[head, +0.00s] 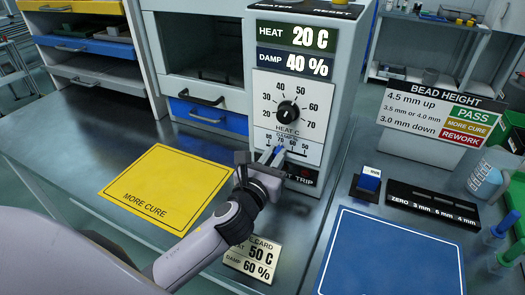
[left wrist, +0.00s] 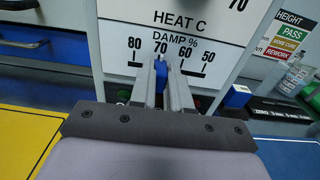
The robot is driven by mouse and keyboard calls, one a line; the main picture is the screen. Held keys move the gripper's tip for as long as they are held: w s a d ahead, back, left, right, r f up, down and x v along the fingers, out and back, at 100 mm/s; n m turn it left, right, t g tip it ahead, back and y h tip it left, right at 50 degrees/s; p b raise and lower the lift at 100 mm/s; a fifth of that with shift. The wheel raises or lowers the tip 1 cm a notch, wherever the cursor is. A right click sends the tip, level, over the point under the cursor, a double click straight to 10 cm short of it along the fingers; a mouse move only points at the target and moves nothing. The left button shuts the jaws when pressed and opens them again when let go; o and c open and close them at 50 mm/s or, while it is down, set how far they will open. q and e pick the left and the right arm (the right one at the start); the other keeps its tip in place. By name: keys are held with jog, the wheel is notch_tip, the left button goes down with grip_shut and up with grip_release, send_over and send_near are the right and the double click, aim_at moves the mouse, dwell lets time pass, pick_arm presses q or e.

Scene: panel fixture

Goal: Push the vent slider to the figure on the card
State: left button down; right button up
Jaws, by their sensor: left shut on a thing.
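The vent slider is a blue knob (left wrist: 161,69) under the DAMP % scale (left wrist: 180,50), which reads 80, 70, 60, 50 from left to right. In the left wrist view the knob stands near the 70 mark. My left gripper (head: 273,155) is at the panel front, and its two fingers (left wrist: 162,85) are shut on the knob. The fingers hide the slot and part of the knob. The card (head: 252,260) lies on the bench and reads HEAT 50 C, DAMP 60 %; my arm partly covers its top. My right gripper is not in view.
The panel's displays (head: 295,50) read HEAT 20 C and DAMP 40 %. A black dial (head: 288,111) sits above the slider. A yellow MORE CURE mat (head: 165,185) lies left, a blue mat (head: 390,255) right. A black gauge block (head: 433,205) stands right of the panel.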

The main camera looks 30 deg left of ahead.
pick_arm(q)
jog(key=d, duration=0.2)
jog(key=shift+d, duration=0.4)
jog(key=c, duration=1.1)
grip_release()
jog(key=shift+s+d, duration=0.15)
jog(key=shift+s, duration=3.4)
